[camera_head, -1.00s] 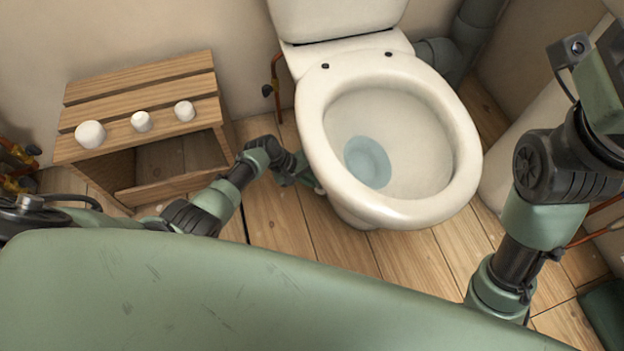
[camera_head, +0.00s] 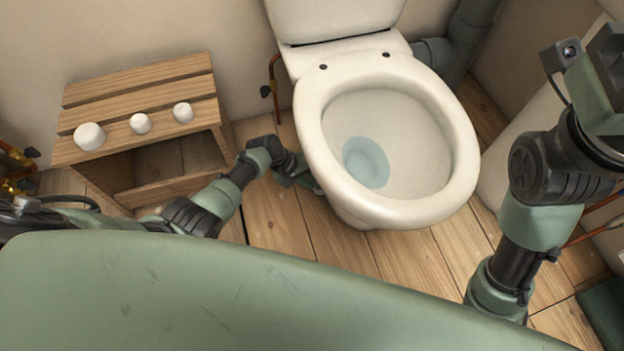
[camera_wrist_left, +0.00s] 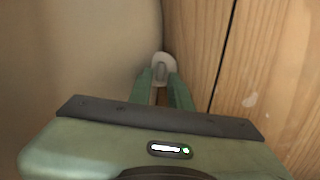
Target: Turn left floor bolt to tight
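The white toilet (camera_head: 390,210) stands on the wooden floor in the head view. My left arm reaches down to its left side, and my left gripper's fingers are hidden there by the bowl. In the left wrist view, the floor bolt (camera_wrist_left: 161,69) is a grey knob on a pale rounded foot at the toilet base. My left gripper (camera_wrist_left: 163,84) points at it. Its two green fingers stand apart with a narrow gap, their tips at the bolt. I cannot tell whether they touch it. My right arm is raised at the right; its fingertips are out of frame.
A wooden slatted bench (camera_head: 140,110) with three white knob-like pieces stands on the left. The toilet base wall (camera_wrist_left: 80,50) is close beside the left gripper; floorboards (camera_wrist_left: 250,70) are clear on the other side.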

